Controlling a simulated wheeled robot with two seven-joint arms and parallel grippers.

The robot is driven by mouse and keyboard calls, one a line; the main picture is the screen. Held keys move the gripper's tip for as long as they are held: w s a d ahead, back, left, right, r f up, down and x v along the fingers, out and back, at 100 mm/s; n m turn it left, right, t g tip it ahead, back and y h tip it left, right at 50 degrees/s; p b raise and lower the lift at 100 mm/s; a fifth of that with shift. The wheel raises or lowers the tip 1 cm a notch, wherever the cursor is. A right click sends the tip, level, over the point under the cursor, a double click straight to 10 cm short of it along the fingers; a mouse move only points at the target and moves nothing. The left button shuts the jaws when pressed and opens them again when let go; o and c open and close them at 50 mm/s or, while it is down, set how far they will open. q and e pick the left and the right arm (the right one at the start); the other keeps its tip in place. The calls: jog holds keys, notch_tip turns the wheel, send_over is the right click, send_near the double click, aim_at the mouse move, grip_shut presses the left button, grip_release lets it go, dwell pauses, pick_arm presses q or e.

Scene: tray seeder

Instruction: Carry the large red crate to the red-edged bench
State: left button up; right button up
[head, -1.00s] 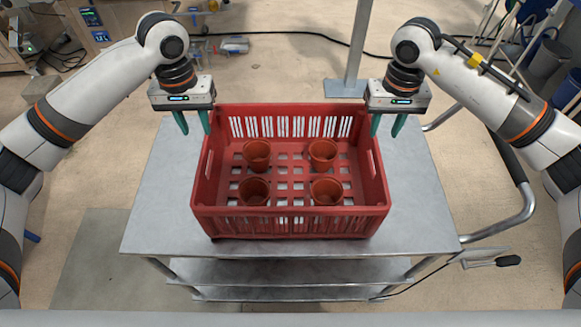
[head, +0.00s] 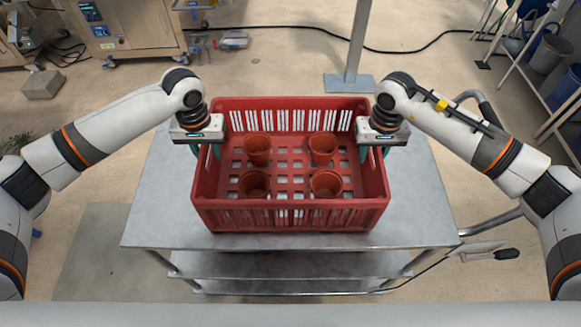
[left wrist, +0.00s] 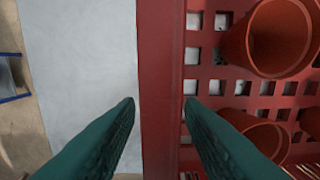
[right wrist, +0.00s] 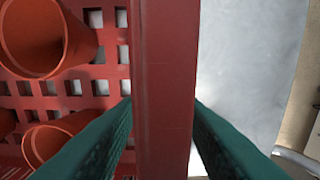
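The large red crate (head: 290,218) stands on a grey metal cart (head: 160,215) and holds several terracotta-coloured pots (head: 257,149). My left gripper (head: 205,151) is at the crate's left wall. In the left wrist view its green fingers (left wrist: 160,105) are apart, one on each side of the wall's rim (left wrist: 162,60). My right gripper (head: 375,153) is at the right wall. In the right wrist view its fingers (right wrist: 163,105) are apart, one on each side of that rim (right wrist: 165,50). No red-edged bench can be made out.
The cart has lower shelves (head: 285,265) and a handle at its right. A metal post (head: 352,55) on a base plate stands behind it. A cable crosses the floor at the back. A shelf with buckets (head: 552,55) is at the far right. Open floor lies to the left.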

pick_arm(q)
jog(key=shift+f, duration=0.25)
pick_arm(e)
jog(key=shift+f, duration=0.25)
pick_arm(q)
jog(key=c, duration=0.7)
pick_arm(e)
jog(key=c, duration=0.7)
pick_arm(q)
grip_shut()
pick_arm(e)
grip_shut()
pick_arm(q)
jog(key=shift+r, duration=0.1)
pick_arm(e)
jog(key=shift+r, duration=0.1)
